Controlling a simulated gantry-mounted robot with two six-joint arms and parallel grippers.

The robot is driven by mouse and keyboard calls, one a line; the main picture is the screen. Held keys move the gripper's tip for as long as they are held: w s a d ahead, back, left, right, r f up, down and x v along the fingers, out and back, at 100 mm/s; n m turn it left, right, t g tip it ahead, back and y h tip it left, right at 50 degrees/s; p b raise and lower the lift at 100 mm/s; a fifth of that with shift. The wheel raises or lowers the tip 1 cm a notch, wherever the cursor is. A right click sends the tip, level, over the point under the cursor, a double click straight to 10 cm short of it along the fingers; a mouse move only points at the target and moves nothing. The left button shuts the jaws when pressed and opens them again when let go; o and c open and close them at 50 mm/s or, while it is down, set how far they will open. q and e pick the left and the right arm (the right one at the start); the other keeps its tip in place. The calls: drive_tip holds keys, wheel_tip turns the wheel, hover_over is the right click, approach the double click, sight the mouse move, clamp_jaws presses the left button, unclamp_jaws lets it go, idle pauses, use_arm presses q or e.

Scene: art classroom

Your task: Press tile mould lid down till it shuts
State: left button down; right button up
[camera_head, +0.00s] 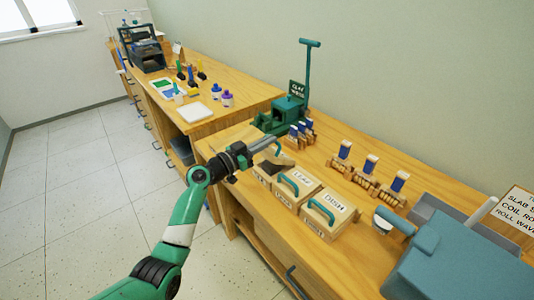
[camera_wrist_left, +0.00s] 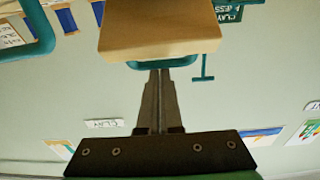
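Three pale wooden tile moulds stand in a row on the near workbench. The leftmost mould (camera_head: 261,174) is partly hidden behind my left gripper, and its lid seems to be raised. The middle mould (camera_head: 297,184) is labelled LEAF and the right mould (camera_head: 328,212) DISH; both lids lie flat with teal handles on top. My left gripper (camera_head: 270,141) is above the leftmost mould. In the left wrist view the gripper fingers (camera_wrist_left: 160,80) are together, with their tips by a teal handle under a wooden lid (camera_wrist_left: 160,35). Contact is unclear. My right gripper is out of view.
A green clay press (camera_head: 285,113) stands behind the moulds. Wooden racks of blue-topped tools (camera_head: 370,168) line the back. A large blue-grey machine (camera_head: 455,262) fills the bench's right end. Another bench (camera_head: 250,98) with paints stands at the far left.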

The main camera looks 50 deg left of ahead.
sight(264, 155)
use_arm(q)
drive_tip(key=shift+s+f+b, duration=0.35)
drive_tip(key=shift+s+f, duration=0.05)
drive_tip(key=shift+f, duration=0.3)
drive_tip(key=shift+s+f+b, duration=0.3)
drive_tip(key=shift+s+f, duration=0.05)
drive_tip(key=shift+f, duration=0.3)
drive_tip(key=shift+d+r, duration=0.15)
drive_tip(key=shift+r, duration=0.15)
drive_tip(key=r+p, duration=0.1)
drive_tip(key=r, duration=0.1)
drive_tip(key=w+r+p, duration=0.1)
drive_tip(key=r, duration=0.1)
drive_tip(key=shift+p, duration=0.35)
drive_tip(key=s+f+p, duration=0.1)
drive_tip(key=s+f, duration=0.2)
drive_tip(key=s, duration=0.6)
drive_tip(key=shift+s, duration=0.15)
drive_tip(key=shift+f, duration=0.1)
